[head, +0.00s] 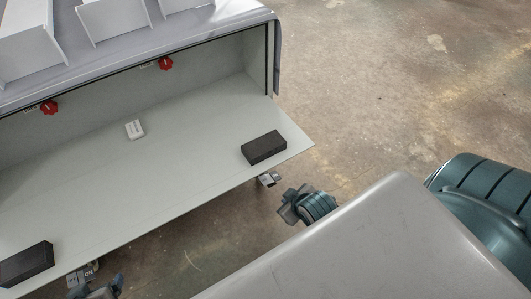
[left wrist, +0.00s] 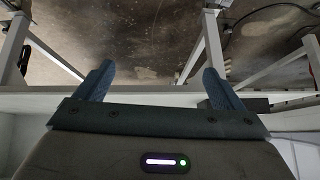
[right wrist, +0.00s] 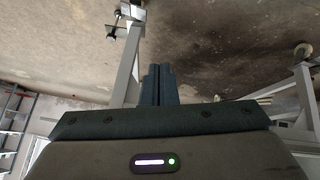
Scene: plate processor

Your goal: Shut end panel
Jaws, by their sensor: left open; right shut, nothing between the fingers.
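The end panel (head: 190,150) is a pale grey flap, folded down and lying roughly level in front of the machine's open compartment in the head view. Two black blocks, one near the right corner (head: 264,148) and one at the lower left (head: 26,264), lie on it. My left gripper (head: 96,289) is at the panel's front edge near the left block, partly cut off by the frame; in the left wrist view its fingers (left wrist: 157,80) are wide apart and empty. My right gripper (head: 290,207) is just outside the edge near the right corner; its fingers (right wrist: 159,80) are together with nothing between them.
Red knobs (head: 165,63) (head: 49,107) are on the compartment's back wall. A small white block (head: 135,129) lies on the panel. Small latches (head: 268,179) (head: 82,278) sit under its front edge. Frame legs show in both wrist views. The concrete floor (head: 400,90) to the right is clear.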

